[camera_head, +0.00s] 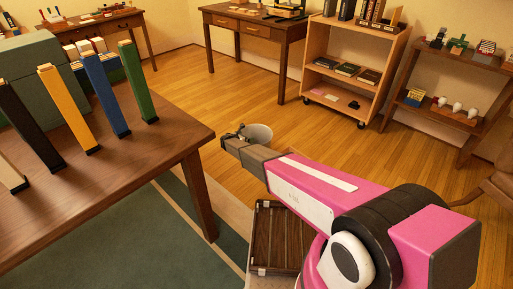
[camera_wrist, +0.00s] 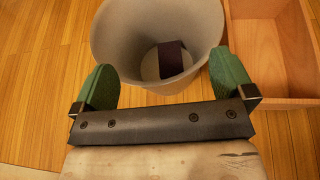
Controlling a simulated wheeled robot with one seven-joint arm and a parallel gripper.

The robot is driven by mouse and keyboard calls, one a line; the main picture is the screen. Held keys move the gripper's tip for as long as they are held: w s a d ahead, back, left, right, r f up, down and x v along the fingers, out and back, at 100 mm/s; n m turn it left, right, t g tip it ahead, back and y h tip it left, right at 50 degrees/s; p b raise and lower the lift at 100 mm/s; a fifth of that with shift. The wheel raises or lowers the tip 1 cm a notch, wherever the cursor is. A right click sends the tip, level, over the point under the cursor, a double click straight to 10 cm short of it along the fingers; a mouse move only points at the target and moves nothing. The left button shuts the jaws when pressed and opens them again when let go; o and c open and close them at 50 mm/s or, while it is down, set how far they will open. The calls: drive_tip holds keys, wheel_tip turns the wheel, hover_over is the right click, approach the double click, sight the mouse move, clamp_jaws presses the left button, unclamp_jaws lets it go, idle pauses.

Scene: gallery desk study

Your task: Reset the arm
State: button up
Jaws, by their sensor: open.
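My gripper (camera_wrist: 165,85) is open in the wrist view, its two green fingers spread apart with nothing between them. In the wrist view it is over the near side of a pale grey bin (camera_wrist: 110,35), with a finger on each side of the rim. A dark, block-like thing (camera_wrist: 172,58) lies at the bottom of the bin. In the head view my pink arm reaches toward the bin (camera_head: 262,134), and the gripper end (camera_head: 236,139) is in front of it. I cannot tell if the gripper touches the bin.
A wooden table (camera_head: 185,132) with several upright coloured files, including a green one (camera_head: 137,82), stands at the left. A slatted wooden rack (camera_head: 278,235) is below my arm. Shelves (camera_head: 345,65) and a desk (camera_head: 285,35) stand at the back. Open wood floor (camera_head: 235,95) lies between.

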drive_tip(key=s+d+r+m+g, duration=0.3)
drive_tip(key=s+d+r+m, duration=0.25)
drive_tip(key=d, duration=0.35)
drive_tip(key=s+d+r+m+g, duration=0.2)
drive_tip(key=s+d+r+m, duration=0.25)
drive_tip(key=s+d, duration=0.35)
drive_tip(key=s+d+r+m+g, duration=0.3)
drive_tip(key=s+d+r+m, duration=0.2)
drive_tip(key=d, duration=0.5)
drive_tip(key=s+d+r+m+g+y, duration=0.1)
drive_tip(key=s+d+r+m+y, duration=0.1)
drive_tip(key=s, duration=0.5)
drive_tip(key=s+d+r+m+g+y, duration=0.1)
drive_tip(key=s+d+r+m+y, duration=0.2)
drive_tip(key=s+r+m, duration=0.3)
drive_tip(key=s+d+r+m+g+y, duration=0.1)
drive_tip(key=s+d+r+m, duration=0.3)
drive_tip(key=s, duration=0.6)
drive_tip(key=shift+s+d+m+y, duration=0.15)
drive_tip(key=shift+d+m+y, duration=0.2)
drive_tip(key=shift+m+y, duration=0.55)
